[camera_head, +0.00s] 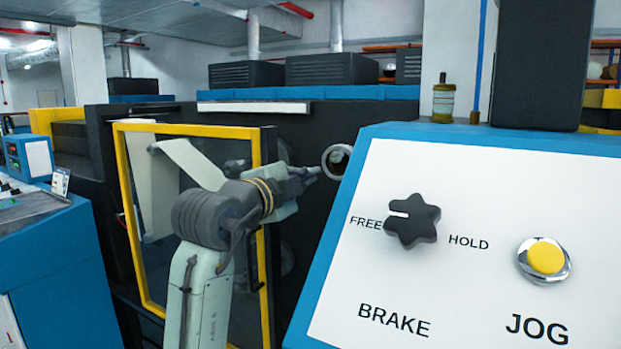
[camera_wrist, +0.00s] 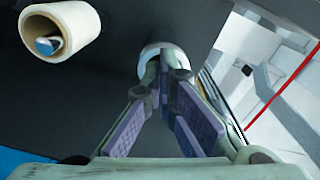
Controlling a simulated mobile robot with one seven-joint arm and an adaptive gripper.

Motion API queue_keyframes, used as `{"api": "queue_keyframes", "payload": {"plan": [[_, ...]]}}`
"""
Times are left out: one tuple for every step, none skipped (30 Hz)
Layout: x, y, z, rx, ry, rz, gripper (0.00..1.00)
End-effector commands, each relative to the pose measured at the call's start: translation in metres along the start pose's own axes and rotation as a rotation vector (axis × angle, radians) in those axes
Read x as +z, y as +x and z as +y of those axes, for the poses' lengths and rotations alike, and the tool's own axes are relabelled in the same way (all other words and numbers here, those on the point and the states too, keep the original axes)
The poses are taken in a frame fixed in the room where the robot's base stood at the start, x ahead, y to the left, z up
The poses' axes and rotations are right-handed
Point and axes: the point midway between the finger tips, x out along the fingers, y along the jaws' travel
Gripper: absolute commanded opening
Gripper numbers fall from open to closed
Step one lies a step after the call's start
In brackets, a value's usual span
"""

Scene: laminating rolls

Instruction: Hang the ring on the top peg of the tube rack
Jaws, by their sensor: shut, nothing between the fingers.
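In the wrist view a pale, rounded, ring-like thing (camera_wrist: 164,48) lies just past my fingertips; they hide its lower part. I cannot tell whether they touch it or whether it hangs on a peg. My gripper (camera_wrist: 166,68) is shut and empty. In the head view my gripper (camera_head: 317,171) points right, close to a pale round rim (camera_head: 327,158) with a dark hollow, against the dark machine side. I cannot tell whether this rim is the ring or the end of a roll. No tube rack or top peg can be made out clearly.
A cream hollow roll (camera_wrist: 78,22) with a blue core end sticks out at the wrist view's upper left. A blue-edged control panel (camera_head: 440,230) fills the head view's right. A yellow-framed clear door (camera_head: 259,150) stands behind my arm.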

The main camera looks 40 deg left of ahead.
Motion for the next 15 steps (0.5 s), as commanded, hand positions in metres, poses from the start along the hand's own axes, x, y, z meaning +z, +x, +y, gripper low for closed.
{"api": "queue_keyframes", "payload": {"plan": [[-0.001, 0.005, -0.001, 0.002, -0.001, 0.001, 0.0], [-0.001, 0.007, -0.001, 0.001, -0.001, 0.001, 0.0], [-0.001, 0.011, -0.001, 0.0, -0.001, 0.001, 0.0], [-0.001, 0.014, -0.001, -0.001, -0.001, 0.001, 0.0], [-0.001, 0.017, -0.001, -0.001, -0.002, 0.0, 0.0], [-0.001, 0.021, -0.001, 0.0, -0.002, 0.0, 0.0], [-0.001, 0.024, -0.001, -0.001, -0.002, 0.0, 0.0], [-0.001, 0.027, -0.002, -0.001, -0.002, 0.001, 0.0], [-0.002, 0.031, -0.002, -0.001, -0.002, 0.002, 0.0], [-0.002, 0.034, -0.002, -0.001, -0.002, 0.002, 0.0], [-0.001, 0.037, -0.002, -0.001, -0.002, 0.001, 0.0], [-0.001, 0.041, -0.002, -0.002, -0.002, 0.001, 0.0], [-0.001, 0.044, -0.002, -0.002, -0.002, 0.001, 0.0], [-0.001, 0.047, -0.001, -0.002, -0.001, 0.001, 0.0], [-0.001, 0.051, -0.002, -0.002, -0.001, 0.0, 0.0]]}}
